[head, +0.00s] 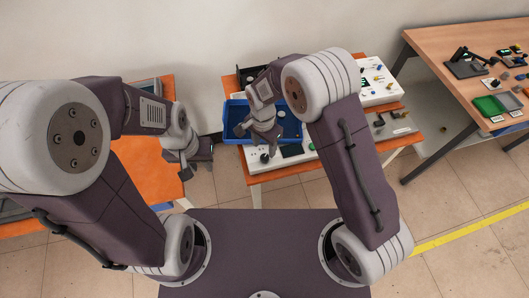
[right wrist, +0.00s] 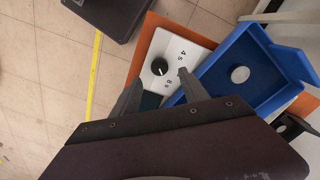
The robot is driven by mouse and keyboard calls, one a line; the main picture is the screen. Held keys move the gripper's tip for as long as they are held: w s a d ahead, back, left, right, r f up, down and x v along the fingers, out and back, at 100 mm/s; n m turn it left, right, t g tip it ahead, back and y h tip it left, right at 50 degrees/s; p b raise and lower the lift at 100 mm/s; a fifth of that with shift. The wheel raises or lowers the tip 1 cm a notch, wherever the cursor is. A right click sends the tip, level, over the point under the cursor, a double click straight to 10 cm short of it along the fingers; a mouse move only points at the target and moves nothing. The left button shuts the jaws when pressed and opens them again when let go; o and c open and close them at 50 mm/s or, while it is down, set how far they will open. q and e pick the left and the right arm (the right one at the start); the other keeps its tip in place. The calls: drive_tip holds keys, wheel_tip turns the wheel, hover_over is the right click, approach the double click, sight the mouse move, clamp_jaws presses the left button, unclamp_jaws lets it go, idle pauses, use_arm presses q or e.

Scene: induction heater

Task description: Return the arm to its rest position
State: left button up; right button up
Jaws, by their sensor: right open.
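My right arm reaches forward in the head view, and its gripper (head: 266,138) hangs over the front of the blue tray (head: 231,133), close to the white heater box (head: 308,153). In the right wrist view the right gripper (right wrist: 158,92) has its two fingers wide apart with nothing between them. The white box with a black knob (right wrist: 160,67) and printed marks lies beneath them. My left gripper (head: 195,157) is at the right edge of the left orange table. Its fingertips are too small and too turned to read.
The blue tray (right wrist: 228,95) holds a pale round disc (right wrist: 239,75). Tiled floor lies between the tables.

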wheel_tip(320, 180, up, 3)
idle(0.6)
